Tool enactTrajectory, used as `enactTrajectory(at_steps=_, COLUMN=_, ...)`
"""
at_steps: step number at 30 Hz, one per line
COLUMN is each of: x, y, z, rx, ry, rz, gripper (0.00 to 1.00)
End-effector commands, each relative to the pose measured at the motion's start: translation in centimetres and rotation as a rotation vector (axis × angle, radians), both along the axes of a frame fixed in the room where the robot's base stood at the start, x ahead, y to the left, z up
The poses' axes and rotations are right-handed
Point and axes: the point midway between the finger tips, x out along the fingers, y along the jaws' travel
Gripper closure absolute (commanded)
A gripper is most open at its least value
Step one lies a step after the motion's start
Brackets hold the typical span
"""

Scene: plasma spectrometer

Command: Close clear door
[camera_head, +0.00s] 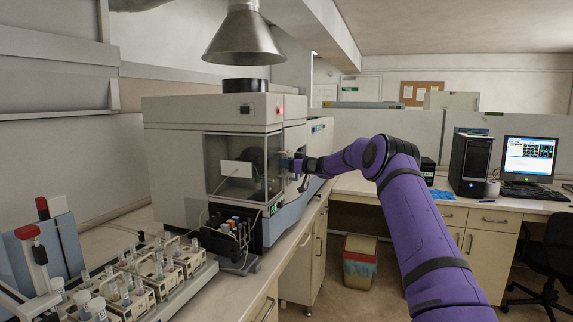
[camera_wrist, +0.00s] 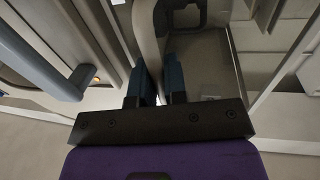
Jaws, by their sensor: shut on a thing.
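The clear door (camera_head: 228,160) is a see-through panel on the front of the beige spectrometer (camera_head: 205,112). In the head view it stands over the front opening, and I cannot tell whether it is fully closed. My gripper (camera_head: 289,164) is at the door's right edge. In the wrist view my gripper (camera_wrist: 158,84) has its two dark blue fingers on either side of a pale upright edge or handle, and the clear panel (camera_wrist: 205,60) spreads to the right of it. The fingers are shut on that edge. The exact contact is partly hidden in shadow.
Tubes and bottles (camera_head: 230,228) stand below the door. Racks with vials (camera_head: 140,275) fill the counter at the front left. A metal exhaust hood (camera_head: 244,38) hangs above. A computer tower (camera_head: 470,163) and monitor (camera_head: 529,158) stand on the right bench. A bin (camera_head: 359,258) stands on the floor.

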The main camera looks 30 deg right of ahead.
Motion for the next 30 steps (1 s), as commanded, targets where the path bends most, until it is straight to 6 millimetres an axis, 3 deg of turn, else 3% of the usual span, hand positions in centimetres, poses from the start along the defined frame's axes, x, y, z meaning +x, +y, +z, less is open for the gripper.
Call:
enactTrajectory(at_steps=2, x=0.1, y=-0.5, z=0.4, rx=0.003, ry=-0.004, rz=-0.013, gripper=1.00)
enactTrajectory(at_steps=3, x=0.1, y=-0.5, z=0.5, rx=0.003, ry=-0.004, rz=-0.013, gripper=0.85)
enactTrajectory(at_steps=4, x=0.1, y=-0.5, z=0.5, rx=0.003, ry=-0.004, rz=-0.014, gripper=0.79)
enactTrajectory(at_steps=24, x=0.0, y=-0.4, z=0.1, rx=0.000, ry=-0.001, rz=-0.009, gripper=0.79)
enactTrajectory(at_steps=30, x=-1.4, y=-1.4, z=0.2, rx=-0.001, ry=0.000, rz=-0.010, gripper=0.79)
